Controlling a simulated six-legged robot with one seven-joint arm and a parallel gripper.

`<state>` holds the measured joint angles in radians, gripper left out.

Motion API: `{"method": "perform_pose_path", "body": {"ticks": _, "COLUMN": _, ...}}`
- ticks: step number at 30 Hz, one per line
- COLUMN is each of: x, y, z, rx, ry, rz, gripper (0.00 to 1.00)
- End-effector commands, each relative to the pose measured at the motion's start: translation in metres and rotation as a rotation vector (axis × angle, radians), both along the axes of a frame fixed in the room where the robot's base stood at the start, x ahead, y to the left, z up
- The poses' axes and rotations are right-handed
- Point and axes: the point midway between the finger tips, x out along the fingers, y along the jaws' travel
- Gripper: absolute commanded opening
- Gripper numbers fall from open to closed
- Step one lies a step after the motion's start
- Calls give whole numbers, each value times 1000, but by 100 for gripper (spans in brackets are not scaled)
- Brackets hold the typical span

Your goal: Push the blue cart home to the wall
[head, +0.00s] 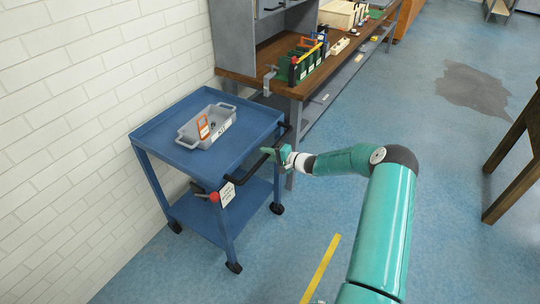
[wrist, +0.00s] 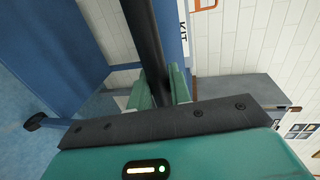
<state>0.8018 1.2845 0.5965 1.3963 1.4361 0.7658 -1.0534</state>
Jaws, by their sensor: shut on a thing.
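The blue cart (head: 165,130) stands in the head view at left, its left side close to the white brick wall (head: 75,95). Its black push handle (head: 248,172) runs along the side facing me. My gripper (head: 279,157) is shut on the handle near its right end. In the wrist view the black bar (wrist: 146,40) passes between the green fingers (wrist: 160,88). A grey tray (head: 207,127) with an orange-framed item lies on the cart top.
A wooden workbench (head: 345,52) stands right behind the cart, with green holders and a grey vise (head: 269,80) near its end. A yellow floor line (head: 321,268) lies in front. A dark floor stain (head: 473,90) and a wooden table (head: 515,160) are at right. The floor between is clear.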

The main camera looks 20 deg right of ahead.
Motion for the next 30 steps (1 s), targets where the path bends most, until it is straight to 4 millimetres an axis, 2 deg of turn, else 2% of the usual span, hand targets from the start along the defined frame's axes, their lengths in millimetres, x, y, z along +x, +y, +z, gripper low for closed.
{"method": "perform_pose_path", "body": {"ticks": 8, "x": 3, "y": 6, "z": 3, "rx": 3, "ry": -4, "rz": 3, "gripper": 0}}
{"method": "perform_pose_path", "body": {"ticks": 9, "x": 3, "y": 6, "z": 3, "rx": 3, "ry": -4, "rz": 3, "gripper": 26}}
{"method": "perform_pose_path", "body": {"ticks": 11, "x": 3, "y": 5, "z": 3, "rx": 2, "ry": -3, "rz": 3, "gripper": 38}}
{"method": "perform_pose_path", "body": {"ticks": 12, "x": 3, "y": 5, "z": 2, "rx": 2, "ry": -3, "rz": 3, "gripper": 40}}
{"method": "perform_pose_path", "body": {"ticks": 23, "x": -2, "y": -1, "z": 3, "rx": 1, "ry": -2, "rz": 0, "gripper": 40}}
{"method": "perform_pose_path", "body": {"ticks": 30, "x": -33, "y": -28, "z": 12, "rx": 0, "ry": -2, "rz": -2, "gripper": 40}}
